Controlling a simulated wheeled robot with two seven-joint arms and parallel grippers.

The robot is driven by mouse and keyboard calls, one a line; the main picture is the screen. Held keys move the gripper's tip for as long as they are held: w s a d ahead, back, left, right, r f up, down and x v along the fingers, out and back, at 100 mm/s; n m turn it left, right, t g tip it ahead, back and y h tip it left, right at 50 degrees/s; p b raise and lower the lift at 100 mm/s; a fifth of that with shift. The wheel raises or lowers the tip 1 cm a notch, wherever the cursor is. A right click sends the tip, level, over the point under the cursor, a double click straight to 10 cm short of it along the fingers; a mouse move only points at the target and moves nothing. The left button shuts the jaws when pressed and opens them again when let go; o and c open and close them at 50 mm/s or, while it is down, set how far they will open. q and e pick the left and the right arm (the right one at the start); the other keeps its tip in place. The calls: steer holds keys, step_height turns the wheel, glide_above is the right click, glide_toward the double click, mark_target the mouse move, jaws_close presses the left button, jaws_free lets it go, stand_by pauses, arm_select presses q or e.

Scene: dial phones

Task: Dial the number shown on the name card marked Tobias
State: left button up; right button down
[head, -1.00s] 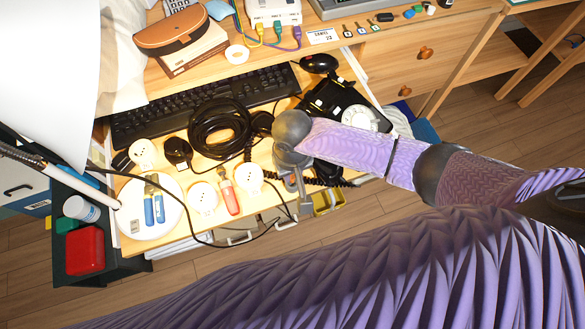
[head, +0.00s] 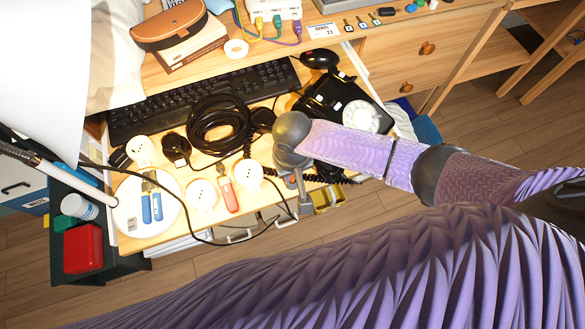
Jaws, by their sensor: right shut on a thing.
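A black phone (head: 318,98) with a white dial (head: 360,117) sits at the right end of the pulled-out surface in the head view. My purple arm crosses just in front of it. My right gripper (head: 304,206) points down at the front edge, left of and nearer than the dial. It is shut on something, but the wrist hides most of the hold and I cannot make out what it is. A coiled black cord (head: 335,179) passes close by. A white name card (head: 324,30) lies on the desk behind. Its name is too small to read surely; "23" shows below it. My left gripper is not in view.
A keyboard (head: 200,98), a mouse (head: 320,58), a looped black cable (head: 218,125) and several white plugs crowd the surface. A yellow bin (head: 329,198) is below the front edge. Open floor lies to the right.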

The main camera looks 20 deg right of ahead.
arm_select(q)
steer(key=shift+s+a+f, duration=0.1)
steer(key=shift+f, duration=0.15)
arm_select(e)
steer(key=shift+f, duration=0.35)
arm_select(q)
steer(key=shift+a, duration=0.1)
arm_select(e)
steer(key=c, duration=0.5)
jaws_free()
step_height(320, 180, up, 6)
steer(key=p, duration=0.3)
steer(key=shift+r+p, duration=0.25)
steer(key=shift+p, duration=0.1)
step_height(320, 180, up, 4)
steer(key=shift+f+p, duration=0.15)
steer(key=shift+p, duration=0.75)
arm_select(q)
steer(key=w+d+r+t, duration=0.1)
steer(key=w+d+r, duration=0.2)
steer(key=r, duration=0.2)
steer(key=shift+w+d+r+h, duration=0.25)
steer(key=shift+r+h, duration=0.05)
arm_select(e)
steer(key=shift+f, duration=0.1)
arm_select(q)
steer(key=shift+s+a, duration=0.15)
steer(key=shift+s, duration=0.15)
